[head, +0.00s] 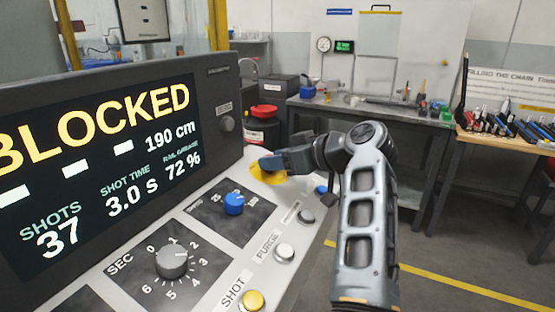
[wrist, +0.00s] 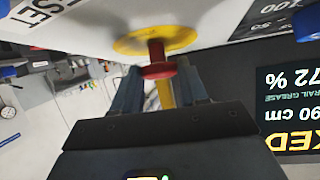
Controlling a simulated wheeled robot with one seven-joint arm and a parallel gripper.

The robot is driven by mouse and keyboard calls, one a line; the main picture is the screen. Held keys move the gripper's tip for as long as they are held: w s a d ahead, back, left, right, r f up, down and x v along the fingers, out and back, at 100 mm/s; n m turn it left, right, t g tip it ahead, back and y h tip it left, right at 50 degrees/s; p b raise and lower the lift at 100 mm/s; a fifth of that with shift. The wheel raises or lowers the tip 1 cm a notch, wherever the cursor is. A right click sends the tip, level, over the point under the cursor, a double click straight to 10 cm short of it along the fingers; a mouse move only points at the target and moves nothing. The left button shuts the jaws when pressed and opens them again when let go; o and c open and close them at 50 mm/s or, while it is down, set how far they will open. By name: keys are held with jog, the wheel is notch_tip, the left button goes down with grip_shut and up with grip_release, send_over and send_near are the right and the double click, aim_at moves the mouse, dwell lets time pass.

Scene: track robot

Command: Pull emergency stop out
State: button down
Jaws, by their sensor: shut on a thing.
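The emergency stop is a red mushroom button (wrist: 157,70) on a round yellow plate (wrist: 158,40) in the wrist view. In the head view only part of the yellow plate (head: 264,173) shows at the far end of the sloped console; the red button is hidden by my gripper (head: 270,163). In the wrist view, the fingers of my gripper (wrist: 157,85) stand on both sides of the red button and are shut on it. Whether the button is pressed in or out, I cannot tell.
The console (head: 215,195) carries a blue knob (head: 234,203), a grey dial (head: 172,260) and several push buttons near my arm. Its screen (head: 100,155) reads BLOCKED. A workbench (head: 370,110) stands behind, and open floor lies to the right.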

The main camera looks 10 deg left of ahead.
jog(key=shift+d+r, duration=0.15)
jog(key=shift+r, duration=0.5)
jog(key=c, duration=0.6)
grip_release()
jog(key=shift+d, duration=0.1)
jog(key=b+v, duration=0.1)
jog(key=v, duration=0.6)
jog(key=shift+s+d+r, duration=0.15)
jog(key=shift+s+d, duration=0.05)
jog(key=shift+d, duration=0.05)
